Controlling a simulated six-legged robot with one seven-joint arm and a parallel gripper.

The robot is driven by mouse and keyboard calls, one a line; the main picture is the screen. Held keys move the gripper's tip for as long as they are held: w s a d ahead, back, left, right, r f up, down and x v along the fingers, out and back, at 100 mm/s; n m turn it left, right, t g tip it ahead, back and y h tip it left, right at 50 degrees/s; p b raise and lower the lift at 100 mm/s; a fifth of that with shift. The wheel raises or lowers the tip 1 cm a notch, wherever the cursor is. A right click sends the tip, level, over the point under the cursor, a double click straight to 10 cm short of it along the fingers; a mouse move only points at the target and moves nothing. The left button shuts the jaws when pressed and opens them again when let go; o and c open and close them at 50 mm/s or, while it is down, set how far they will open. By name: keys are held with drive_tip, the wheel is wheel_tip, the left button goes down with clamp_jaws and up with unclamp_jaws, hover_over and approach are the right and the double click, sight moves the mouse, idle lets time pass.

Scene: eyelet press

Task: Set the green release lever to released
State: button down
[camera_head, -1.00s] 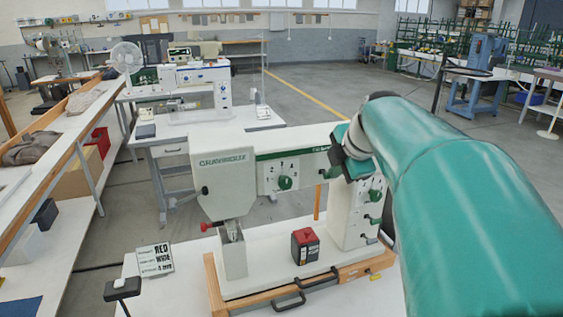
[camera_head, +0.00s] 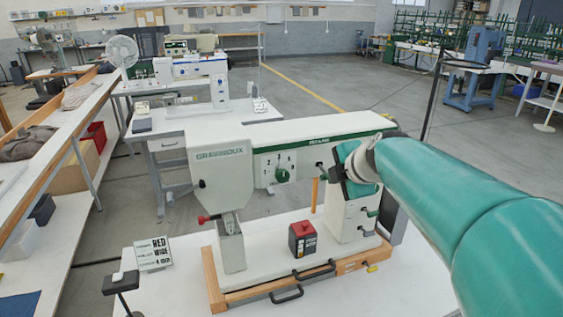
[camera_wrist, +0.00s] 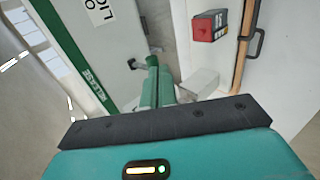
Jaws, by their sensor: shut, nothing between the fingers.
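The white eyelet press (camera_head: 225,170) stands on a wood-edged base, with a green stripe along its arm. In the wrist view a green strip (camera_wrist: 88,90) on the press reads RELEASE. Beside it a small dark lever part (camera_wrist: 134,64) sticks out close to the tips of my gripper (camera_wrist: 153,62); I cannot tell whether they touch. In the head view my gripper (camera_head: 350,172) is at the right part of the press face, shut and empty. It hides most of the lever there; only a dark bit (camera_head: 320,165) shows. The lever's setting cannot be read.
A green dial (camera_head: 283,174) is on the press face, left of my gripper. Small green handles (camera_head: 372,212) are on the column below. A red-and-black block (camera_head: 303,239) stands on the base. A sign (camera_head: 153,254) reads RED, WIDE, 4 mm.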

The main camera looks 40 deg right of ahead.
drive_tip(key=shift+f, duration=0.2)
drive_tip(key=shift+r, duration=0.15)
drive_tip(key=shift+r, duration=0.7)
drive_tip(key=shift+s, duration=0.1)
